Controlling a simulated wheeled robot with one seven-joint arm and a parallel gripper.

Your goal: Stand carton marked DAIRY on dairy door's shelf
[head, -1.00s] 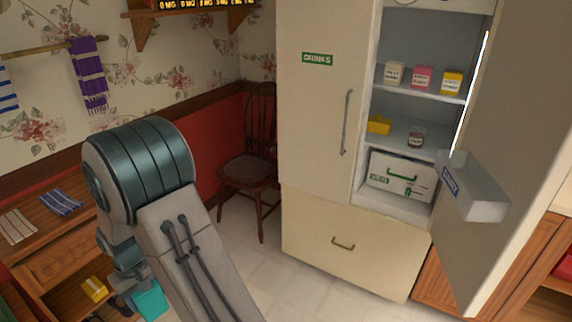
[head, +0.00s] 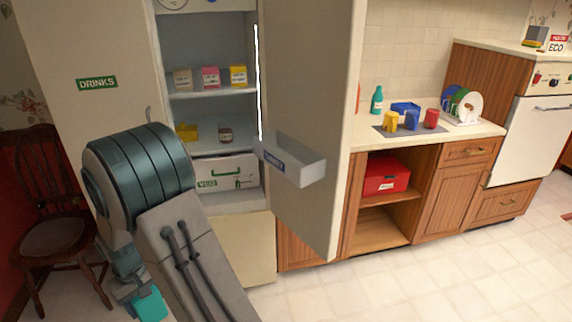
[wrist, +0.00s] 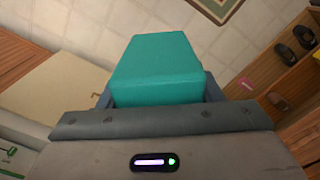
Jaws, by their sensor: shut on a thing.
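My gripper (head: 136,297) is low at the left in the head view, shut on a teal carton (head: 151,305). In the wrist view the teal carton (wrist: 153,66) sits between the two fingers; no lettering shows on its visible faces. The fridge door (head: 315,110) stands open. A pale shelf bin (head: 305,174) with a small blue label, which seems to read DAIRY, is fixed to the door's inner side and looks empty. My gripper is left of this bin and lower than it.
Inside the fridge are beige (head: 183,79), pink (head: 211,77) and yellow (head: 238,76) cartons, a jar (head: 225,134) and a VEG drawer (head: 226,174). A chair (head: 52,232) stands at left. A counter (head: 470,131) lies beyond the door; floor at right is clear.

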